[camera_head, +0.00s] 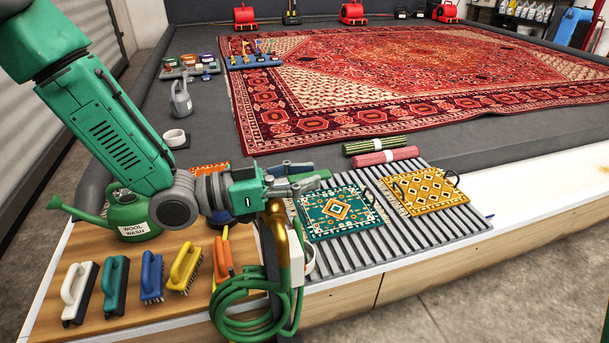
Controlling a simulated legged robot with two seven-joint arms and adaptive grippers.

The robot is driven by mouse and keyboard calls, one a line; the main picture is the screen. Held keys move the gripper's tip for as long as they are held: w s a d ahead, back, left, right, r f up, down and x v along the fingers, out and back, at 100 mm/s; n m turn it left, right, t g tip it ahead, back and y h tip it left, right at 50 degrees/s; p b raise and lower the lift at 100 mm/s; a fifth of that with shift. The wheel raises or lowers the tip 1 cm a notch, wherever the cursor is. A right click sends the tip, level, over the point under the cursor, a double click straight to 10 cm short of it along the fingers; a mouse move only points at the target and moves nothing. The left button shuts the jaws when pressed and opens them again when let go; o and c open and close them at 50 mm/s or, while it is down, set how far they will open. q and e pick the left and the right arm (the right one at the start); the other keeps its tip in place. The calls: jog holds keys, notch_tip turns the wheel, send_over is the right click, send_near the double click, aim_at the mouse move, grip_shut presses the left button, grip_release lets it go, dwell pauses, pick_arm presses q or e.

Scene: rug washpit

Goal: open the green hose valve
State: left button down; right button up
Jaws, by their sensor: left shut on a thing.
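A green hose (240,312) hangs in coils at the front edge of the wooden counter. A brass pipe (278,232) rises beside it on a dark post. My left gripper (308,180) is at the top of this pipe, its fingers pointing right. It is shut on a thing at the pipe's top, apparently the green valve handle. The gripper hides most of the valve, so the handle's angle cannot be told. My right gripper is not in view.
Several brushes (150,277) and a green watering can (133,215) stand left of the post. Right of it, a teal mat (338,210) and a yellow mat (425,190) lie on a slatted rack (420,238). A red rug (400,80) covers the grey floor behind.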

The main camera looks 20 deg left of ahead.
pick_arm(q)
jog(key=g, duration=0.1)
jog(key=m+g+h+p, duration=0.1)
jog(key=s+m+g+p, duration=0.1)
jog(key=shift+d+r+h, duration=0.1)
jog(key=shift+d+h, duration=0.15)
jog(key=shift+h, duration=0.15)
jog(key=m+g, duration=0.1)
jog(key=s+m+g+p, duration=0.1)
jog(key=g, duration=0.1)
jog(key=shift+s+h, duration=0.1)
jog(key=shift+h, duration=0.3)
jog(key=shift+f, duration=0.2)
jog(key=c, duration=1.4)
grip_release()
jog(key=shift+a, duration=0.45)
jog(key=shift+a, duration=0.1)
